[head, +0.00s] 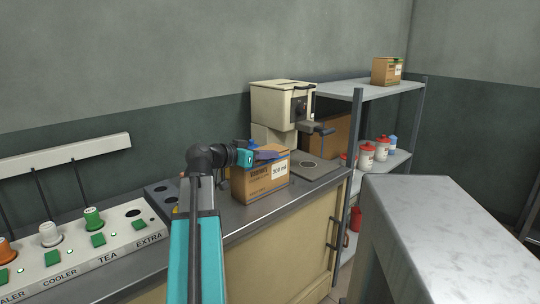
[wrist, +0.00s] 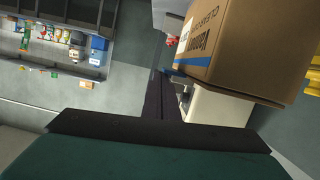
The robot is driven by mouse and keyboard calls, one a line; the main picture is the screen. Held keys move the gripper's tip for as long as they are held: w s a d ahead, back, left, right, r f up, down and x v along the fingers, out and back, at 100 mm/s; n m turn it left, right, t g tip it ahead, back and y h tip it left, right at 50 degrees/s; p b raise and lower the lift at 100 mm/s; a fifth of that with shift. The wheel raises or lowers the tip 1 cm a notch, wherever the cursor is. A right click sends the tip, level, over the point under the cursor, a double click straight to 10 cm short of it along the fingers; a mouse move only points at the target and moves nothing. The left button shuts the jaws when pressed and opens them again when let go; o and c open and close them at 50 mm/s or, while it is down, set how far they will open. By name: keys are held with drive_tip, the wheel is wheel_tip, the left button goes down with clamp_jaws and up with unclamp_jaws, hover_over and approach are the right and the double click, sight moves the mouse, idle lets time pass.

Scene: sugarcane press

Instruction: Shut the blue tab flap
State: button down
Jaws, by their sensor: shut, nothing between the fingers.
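A brown cardboard box (head: 262,182) with a white "300 ml" label stands on the counter. A small blue piece (head: 253,144) shows at its top, behind my gripper; it looks like the blue tab flap, but its angle is hard to tell. My gripper (head: 268,154) is shut and empty, low over the box's top. In the wrist view, the shut fingers (wrist: 158,95) point past the box (wrist: 245,45), which fills the upper right. A blue patch (wrist: 178,71) shows at the box's edge beside the fingers. I cannot tell whether the fingers touch the box.
A beige press machine (head: 282,105) stands behind the box. A panel of coloured knobs (head: 85,245) lies at the left. A shelf rack (head: 365,90) at the right holds another box (head: 386,71) and red-capped jars (head: 367,155). A marble-topped table (head: 450,235) stands at the front right.

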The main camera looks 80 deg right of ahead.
drive_tip(key=shift+f, duration=0.1)
idle(0.4)
drive_tip(key=shift+w+r+p, duration=0.1)
drive_tip(key=shift+r+p, duration=0.25)
drive_tip(key=shift+r, duration=0.3)
wheel_tip(320, 180, up, 4)
drive_tip(key=shift+f+p, duration=0.25)
drive_tip(key=shift+p, duration=0.6)
drive_tip(key=v, duration=0.9)
drive_tip(key=shift+a+f, duration=0.15)
drive_tip(key=shift+a, duration=0.35)
drive_tip(key=shift+w, duration=0.1)
